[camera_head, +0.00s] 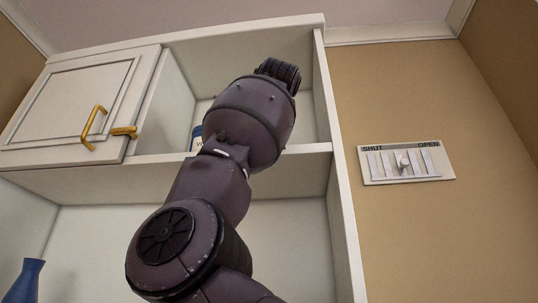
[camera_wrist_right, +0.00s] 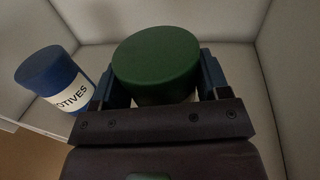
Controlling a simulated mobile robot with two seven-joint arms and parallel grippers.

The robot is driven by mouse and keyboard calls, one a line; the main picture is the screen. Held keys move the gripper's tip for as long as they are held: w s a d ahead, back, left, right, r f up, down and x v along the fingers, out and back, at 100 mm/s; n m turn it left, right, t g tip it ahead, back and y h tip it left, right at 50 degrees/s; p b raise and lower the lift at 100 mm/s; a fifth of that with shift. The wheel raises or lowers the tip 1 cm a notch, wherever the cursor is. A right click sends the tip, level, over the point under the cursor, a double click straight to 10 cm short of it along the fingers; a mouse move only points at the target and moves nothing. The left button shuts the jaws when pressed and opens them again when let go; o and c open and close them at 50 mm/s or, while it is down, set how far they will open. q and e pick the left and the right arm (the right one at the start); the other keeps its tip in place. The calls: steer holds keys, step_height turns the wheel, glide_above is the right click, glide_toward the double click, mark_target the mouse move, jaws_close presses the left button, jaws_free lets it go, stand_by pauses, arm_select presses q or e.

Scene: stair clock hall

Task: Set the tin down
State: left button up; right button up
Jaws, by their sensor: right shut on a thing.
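A green-lidded tin (camera_wrist_right: 158,60) is between the two fingers of my right gripper (camera_wrist_right: 160,82) in the right wrist view. The fingers are closed on its sides, and its lower part is mostly hidden by the gripper. In the head view my right arm reaches up into the open upper compartment of a white cupboard (camera_head: 328,100); the arm hides the gripper and the green tin there. I cannot tell whether the tin's base touches the shelf (camera_head: 305,150). My left gripper is in neither view.
A blue tin (camera_wrist_right: 50,75) with a white label reading "OTIVES" stands left of the held tin; its edge also shows in the head view (camera_head: 196,138). A panelled door (camera_head: 70,100) with brass handle is at left. A slider plate (camera_head: 405,163) marked SHUT and OPEN is on the wall.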

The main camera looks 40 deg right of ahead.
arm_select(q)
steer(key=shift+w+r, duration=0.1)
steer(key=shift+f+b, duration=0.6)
arm_select(e)
steer(key=shift+f, duration=0.65)
steer(key=o, duration=1.2)
